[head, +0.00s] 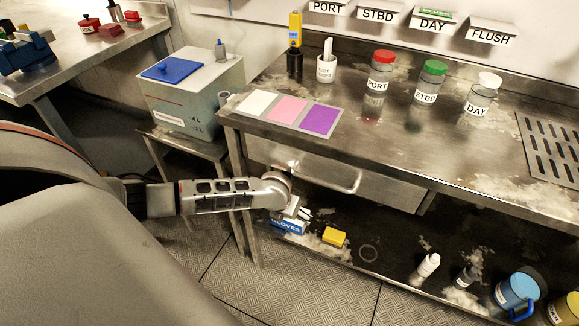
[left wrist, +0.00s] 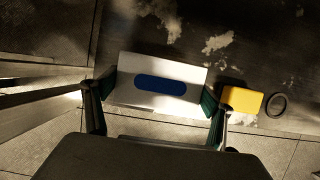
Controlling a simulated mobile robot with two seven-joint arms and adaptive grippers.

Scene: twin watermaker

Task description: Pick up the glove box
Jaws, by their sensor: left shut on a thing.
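The glove box (head: 287,226) is a blue and white carton marked GLOVES, on the lower shelf at its left end in the head view. In the left wrist view the glove box (left wrist: 190,83) shows its white top with a blue oval, between the two fingers. My left gripper (head: 295,209) reaches down over it from the left; in the left wrist view the gripper (left wrist: 156,100) is shut on the box's two ends. Whether the box touches the shelf cannot be told. My right gripper is in neither view.
A yellow sponge (head: 334,236) lies on the shelf just right of the box, close to one finger. A dark ring (head: 368,253) and white bottle (head: 427,267) are farther right. The steel bench (head: 400,150) with its drawer (head: 345,180) overhangs the shelf. A table leg (head: 238,160) stands near my arm.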

